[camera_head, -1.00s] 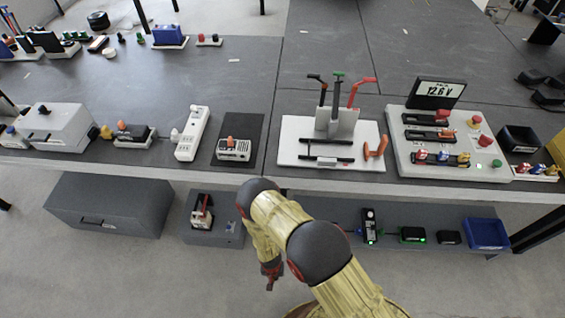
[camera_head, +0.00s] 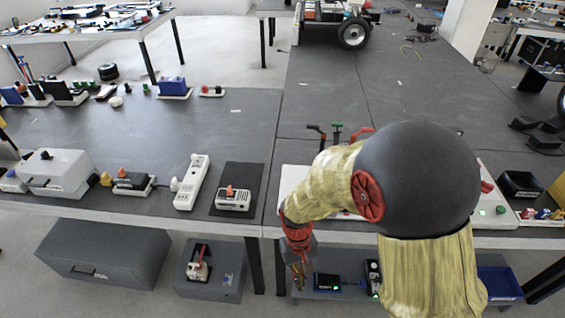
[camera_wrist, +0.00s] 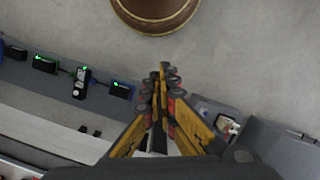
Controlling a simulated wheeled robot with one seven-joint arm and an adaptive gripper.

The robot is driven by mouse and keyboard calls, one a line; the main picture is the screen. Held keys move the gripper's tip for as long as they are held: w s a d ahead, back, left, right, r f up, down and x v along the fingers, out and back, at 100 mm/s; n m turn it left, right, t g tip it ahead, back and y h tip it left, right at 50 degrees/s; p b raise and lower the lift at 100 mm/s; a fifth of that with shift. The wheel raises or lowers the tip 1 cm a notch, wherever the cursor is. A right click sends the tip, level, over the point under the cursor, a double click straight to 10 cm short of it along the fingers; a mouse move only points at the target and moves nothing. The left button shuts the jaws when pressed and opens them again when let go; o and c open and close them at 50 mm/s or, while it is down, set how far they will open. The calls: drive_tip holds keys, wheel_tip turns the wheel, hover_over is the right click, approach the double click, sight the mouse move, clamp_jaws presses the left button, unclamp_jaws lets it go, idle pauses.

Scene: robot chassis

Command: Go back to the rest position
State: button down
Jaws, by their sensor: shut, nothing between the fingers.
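My gripper (camera_head: 299,272) hangs at the end of my raised, bent arm, in front of the long dark table (camera_head: 250,126). It points downward near the table's front edge, in front of the lower shelf. In the wrist view my gripper (camera_wrist: 164,72) has its yellow fingers together, with nothing between them. Below it the wrist view shows grey floor and a round brown part of my own base. My arm hides most of the white tool board and the panel on the right of the table.
On the tabletop stand a white power strip (camera_head: 192,182), a small device on a black mat (camera_head: 235,200) and a white box (camera_head: 58,173). Below are a grey drawer box (camera_head: 104,252) and a blue bin (camera_head: 499,283). A wheeled chassis (camera_head: 335,22) stands at the back. Floor in front is clear.

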drive_tip(key=s+d+r+m+t, duration=0.1)
drive_tip(key=d+r, duration=0.3)
drive_tip(key=r, duration=0.5)
drive_tip(key=s+d+r+m+t+b, duration=0.1)
drive_tip(key=s+d+r+t, duration=0.3)
drive_tip(key=r, duration=0.6)
drive_tip(key=s+d+r+m+t, duration=0.1)
drive_tip(key=s+d+r+t, duration=0.1)
drive_tip(key=d+r, duration=0.4)
wheel_tip(320, 180, up, 3)
drive_tip(key=shift+s+r+t+y, duration=0.2)
drive_tip(key=shift+s+t+y, duration=0.2)
drive_tip(key=shift+s, duration=0.3)
drive_tip(key=shift+f+b, duration=0.1)
drive_tip(key=shift+b, duration=0.2)
